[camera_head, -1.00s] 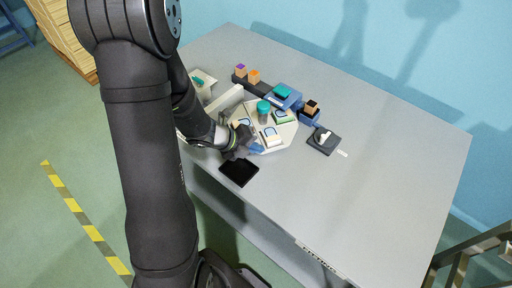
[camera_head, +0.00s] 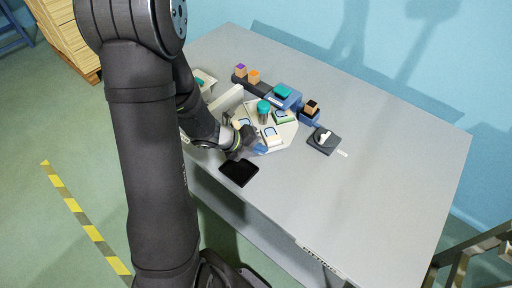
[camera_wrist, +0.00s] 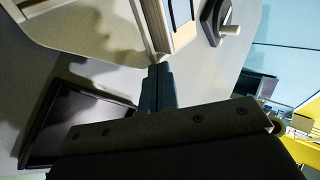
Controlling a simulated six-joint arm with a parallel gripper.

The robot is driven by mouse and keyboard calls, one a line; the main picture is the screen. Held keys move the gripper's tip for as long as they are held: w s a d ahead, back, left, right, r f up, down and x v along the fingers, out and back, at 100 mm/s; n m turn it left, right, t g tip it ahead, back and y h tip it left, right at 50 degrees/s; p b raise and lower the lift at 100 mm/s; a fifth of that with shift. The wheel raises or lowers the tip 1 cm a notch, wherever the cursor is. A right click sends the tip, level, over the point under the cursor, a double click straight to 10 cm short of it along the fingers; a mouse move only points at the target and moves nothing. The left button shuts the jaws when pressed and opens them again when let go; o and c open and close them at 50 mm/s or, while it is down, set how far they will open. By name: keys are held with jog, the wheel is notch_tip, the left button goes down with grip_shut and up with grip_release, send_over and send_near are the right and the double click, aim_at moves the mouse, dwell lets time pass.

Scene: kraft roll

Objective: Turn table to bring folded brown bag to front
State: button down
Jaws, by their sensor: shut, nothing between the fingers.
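The turntable (camera_head: 287,136) is a pale, many-sided plate on the grey table. It carries a teal-topped cylinder (camera_head: 263,111) and several small pale stands with blue-edged panels, one (camera_head: 271,136) near the front edge. I cannot pick out the folded brown bag for certain; small tan parts show among these stands. My gripper (camera_head: 262,149) is at the plate's front edge, partly hidden by my wrist. In the wrist view my gripper (camera_wrist: 158,88) is shut and empty, its fingertips close against a tan-sided stand (camera_wrist: 166,30) at the plate's rim (camera_wrist: 95,50); contact is unclear.
A black tray (camera_head: 239,172) lies in front of the plate, near the table edge. A dark holder with a white piece (camera_head: 324,140) stands to the right. Blue fixtures (camera_head: 288,97) and small blocks (camera_head: 253,76) stand behind. The table's right side is clear.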

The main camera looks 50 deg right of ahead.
jog(key=shift+s+d, duration=0.3)
jog(key=shift+s, duration=0.1)
jog(key=shift+s+d, duration=0.75)
jog(key=shift+s, duration=0.05)
jog(key=shift+s+d, duration=0.7)
jog(key=shift+d, duration=0.35)
jog(key=a, duration=0.4)
jog(key=shift+a, duration=0.1)
jog(key=a+r, duration=0.6)
jog(key=a, duration=0.1)
jog(key=shift+r, duration=0.4)
